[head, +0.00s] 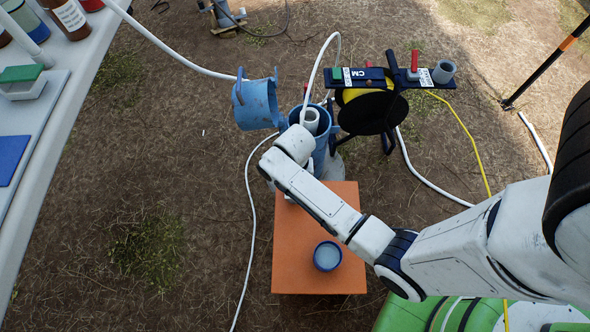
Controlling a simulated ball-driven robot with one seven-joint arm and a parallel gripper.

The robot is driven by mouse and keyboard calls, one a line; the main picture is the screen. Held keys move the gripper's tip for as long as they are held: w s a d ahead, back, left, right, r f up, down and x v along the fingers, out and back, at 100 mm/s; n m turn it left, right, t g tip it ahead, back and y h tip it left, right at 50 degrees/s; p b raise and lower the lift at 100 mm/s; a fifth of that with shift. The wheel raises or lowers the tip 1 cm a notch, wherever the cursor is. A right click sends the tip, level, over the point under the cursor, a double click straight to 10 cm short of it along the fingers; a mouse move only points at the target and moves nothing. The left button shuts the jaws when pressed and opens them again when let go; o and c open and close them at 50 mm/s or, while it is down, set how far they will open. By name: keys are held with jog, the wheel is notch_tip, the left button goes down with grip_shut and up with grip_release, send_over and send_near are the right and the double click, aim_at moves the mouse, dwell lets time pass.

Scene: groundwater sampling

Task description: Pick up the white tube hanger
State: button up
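A blue well casing (321,150) stands open at the centre, with its blue cap (256,104) swung to the left. A short whitish cylindrical fitting (311,117) sits in its mouth; it may be the white tube hanger, but I cannot tell for sure. A thin white tube (316,68) arches down to this spot. The end of my arm is just in front of the casing, at its lower left in the picture. My gripper's fingers are hidden behind my own wrist, so any contact does not show.
An orange board (317,262) with a blue-rimmed cup (327,256) lies below the casing. A reel with a dark top plate (391,76) stands right of the casing. A white table (62,75) with bottles is at left. Tubes cross the ground.

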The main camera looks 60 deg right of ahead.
grip_shut()
jog(key=shift+r, duration=0.1)
dwell(0.4)
